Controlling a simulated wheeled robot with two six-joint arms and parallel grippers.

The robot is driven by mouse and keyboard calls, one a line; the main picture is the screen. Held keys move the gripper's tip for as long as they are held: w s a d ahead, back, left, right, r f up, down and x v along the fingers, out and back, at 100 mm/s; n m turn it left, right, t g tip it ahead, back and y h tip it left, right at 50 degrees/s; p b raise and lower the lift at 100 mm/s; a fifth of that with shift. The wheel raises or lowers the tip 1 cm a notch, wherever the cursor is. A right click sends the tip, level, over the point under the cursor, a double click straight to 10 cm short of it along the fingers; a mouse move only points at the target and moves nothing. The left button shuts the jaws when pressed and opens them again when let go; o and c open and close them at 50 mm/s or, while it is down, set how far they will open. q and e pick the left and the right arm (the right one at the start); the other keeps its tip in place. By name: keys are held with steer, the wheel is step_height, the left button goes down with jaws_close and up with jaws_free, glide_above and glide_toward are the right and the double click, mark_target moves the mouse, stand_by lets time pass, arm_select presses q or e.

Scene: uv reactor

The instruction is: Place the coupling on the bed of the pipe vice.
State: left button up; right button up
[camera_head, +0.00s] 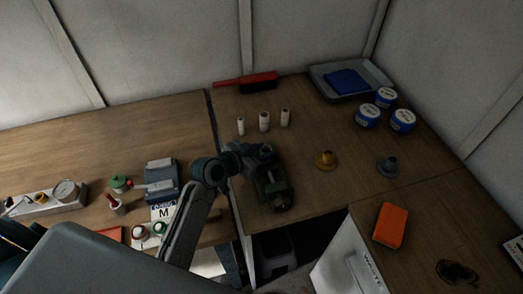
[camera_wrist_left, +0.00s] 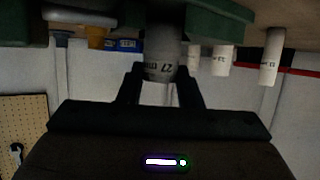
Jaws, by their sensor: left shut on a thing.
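The pipe vice (camera_head: 275,190) is a dark green device on the right-hand wooden bench in the head view. Its green parts (camera_wrist_left: 230,22) show at the top of the left wrist view, which looks upside down. My left gripper (camera_head: 258,152) is at the far end of the vice, shut on the coupling. The coupling (camera_wrist_left: 163,62) is a grey-white cylinder marked 27, between the two fingers in the left wrist view. Its end reaches in between the green parts; I cannot tell whether it touches the bed. My right gripper is not in view.
Three white cylinders (camera_head: 264,121) stand behind the vice. A brass flanged piece (camera_head: 326,159) and a grey one (camera_head: 388,166) stand to its right. Blue-and-white tubs (camera_head: 367,115), a grey tray (camera_head: 373,72) and a red brush (camera_head: 250,81) are farther back. Bench between them is clear.

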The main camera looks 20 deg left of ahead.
arm_select(q)
steer(key=shift+s+f, duration=0.1)
steer(key=shift+f, duration=0.35)
steer(key=o, duration=1)
steer(key=shift+r, duration=0.1)
steer(key=shift+c, duration=0.2)
steer(key=shift+r, duration=0.15)
steer(key=b+v, duration=0.3)
steer(key=v, duration=0.9)
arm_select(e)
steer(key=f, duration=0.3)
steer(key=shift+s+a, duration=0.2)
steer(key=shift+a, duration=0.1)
